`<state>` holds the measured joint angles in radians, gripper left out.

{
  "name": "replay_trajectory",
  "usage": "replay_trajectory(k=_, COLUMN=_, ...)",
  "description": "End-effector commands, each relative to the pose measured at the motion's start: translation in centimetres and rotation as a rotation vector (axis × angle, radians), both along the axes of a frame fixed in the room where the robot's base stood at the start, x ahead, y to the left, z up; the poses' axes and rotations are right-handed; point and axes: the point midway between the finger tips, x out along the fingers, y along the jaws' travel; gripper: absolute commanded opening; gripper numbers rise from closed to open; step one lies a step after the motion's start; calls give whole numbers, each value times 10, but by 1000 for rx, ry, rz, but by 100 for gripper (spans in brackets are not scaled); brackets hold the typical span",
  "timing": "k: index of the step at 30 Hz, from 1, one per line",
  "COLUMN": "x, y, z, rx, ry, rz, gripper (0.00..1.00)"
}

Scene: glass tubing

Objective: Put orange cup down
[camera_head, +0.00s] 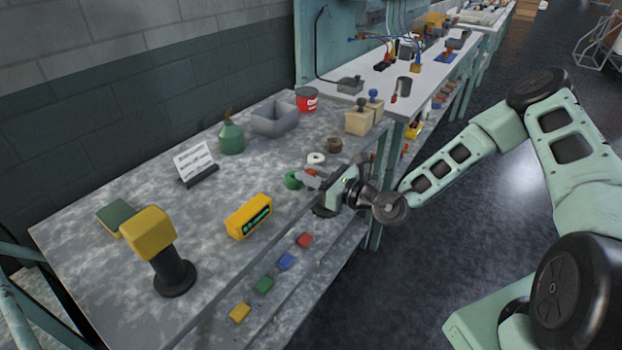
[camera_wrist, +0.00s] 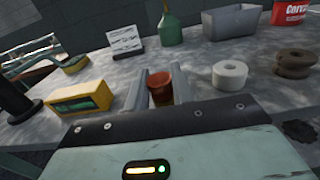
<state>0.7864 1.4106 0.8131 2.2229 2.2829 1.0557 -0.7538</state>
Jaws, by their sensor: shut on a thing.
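The orange cup (camera_wrist: 160,86) shows in the wrist view between the two grey fingers of my gripper (camera_wrist: 160,88), which is shut on it. The cup looks roughly upright, and its lower part is hidden by the gripper body. In the head view my gripper (camera_head: 311,178) is at the right front edge of the grey worktable (camera_head: 215,190). There the cup is mostly hidden by the gripper and I cannot make it out clearly. I cannot tell whether its base touches the table.
A white roll (camera_wrist: 229,75) and a brown spool (camera_wrist: 295,64) stand to the right. A yellow display box (camera_wrist: 80,102) is at left. The middle of the table behind the gripper is mostly clear.

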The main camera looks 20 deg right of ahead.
Motion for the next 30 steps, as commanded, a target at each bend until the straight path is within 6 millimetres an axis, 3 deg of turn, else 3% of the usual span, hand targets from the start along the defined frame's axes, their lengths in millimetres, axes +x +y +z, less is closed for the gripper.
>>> replay_trajectory(k=3, x=0, y=0, z=-11, rx=0, ry=0, rz=0, gripper=2)
replay_trajectory(k=14, x=0, y=0, z=-15, rx=-1, ry=0, rz=1, gripper=2)
replay_trajectory(k=15, x=0, y=0, z=-15, rx=-1, ry=0, rz=1, gripper=30)
replay_trajectory(k=17, x=0, y=0, z=-15, rx=-1, ry=-1, rz=1, gripper=46)
replay_trajectory(k=27, x=0, y=0, z=-12, rx=-1, ry=-2, rz=0, gripper=46)
replay_trajectory(k=30, x=-8, y=-6, z=-13, rx=-2, ry=1, rz=0, gripper=46)
